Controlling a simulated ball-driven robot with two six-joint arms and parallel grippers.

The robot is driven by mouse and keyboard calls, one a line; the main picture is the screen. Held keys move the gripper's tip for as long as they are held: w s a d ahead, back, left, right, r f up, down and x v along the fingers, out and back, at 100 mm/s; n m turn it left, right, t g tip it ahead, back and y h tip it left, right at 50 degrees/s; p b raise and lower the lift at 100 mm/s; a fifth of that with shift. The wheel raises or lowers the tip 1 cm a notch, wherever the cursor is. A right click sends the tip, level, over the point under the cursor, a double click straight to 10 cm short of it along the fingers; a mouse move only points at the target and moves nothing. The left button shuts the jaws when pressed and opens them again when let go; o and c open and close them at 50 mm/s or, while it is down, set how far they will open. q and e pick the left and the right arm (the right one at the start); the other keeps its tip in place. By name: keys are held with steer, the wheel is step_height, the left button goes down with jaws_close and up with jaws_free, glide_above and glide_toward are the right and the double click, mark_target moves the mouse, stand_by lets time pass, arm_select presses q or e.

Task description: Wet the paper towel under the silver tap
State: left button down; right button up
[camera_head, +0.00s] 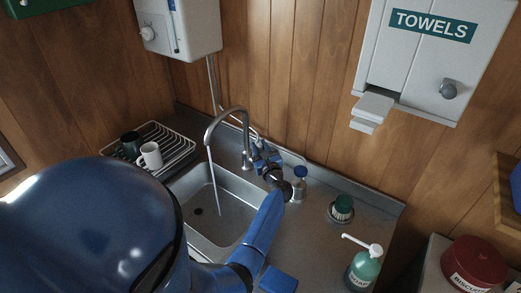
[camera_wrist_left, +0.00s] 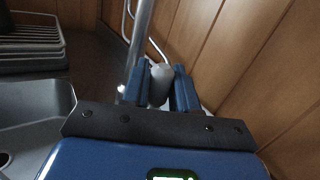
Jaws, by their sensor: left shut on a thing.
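The silver tap (camera_head: 228,115) arches over the steel sink (camera_head: 205,205), and a thin stream of water (camera_head: 213,170) runs from its spout into the basin. My left gripper (camera_head: 262,152) is just right of the tap's base. In the left wrist view its blue fingers are shut on a grey rounded knob (camera_wrist_left: 158,85), which looks like the tap's handle; the tap's upright pipe (camera_wrist_left: 138,45) shows beside it. White paper (camera_head: 372,108) seems to stick out below the towel dispenser (camera_head: 420,60); whether it is loose I cannot tell. My right gripper is not in view.
A drying rack (camera_head: 175,150) with a dark mug (camera_head: 130,145) and a white mug (camera_head: 150,155) stands left of the sink.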

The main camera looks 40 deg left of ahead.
arm_select(q)
steer(key=c, duration=1)
jaws_free()
steer(key=shift+d, duration=0.1)
steer(key=b+v, duration=0.2)
steer(key=v, duration=0.8)
steer(key=shift+s+d+f, duration=0.1)
steer(key=shift+s+d, duration=0.1)
steer(key=shift+d, duration=0.1)
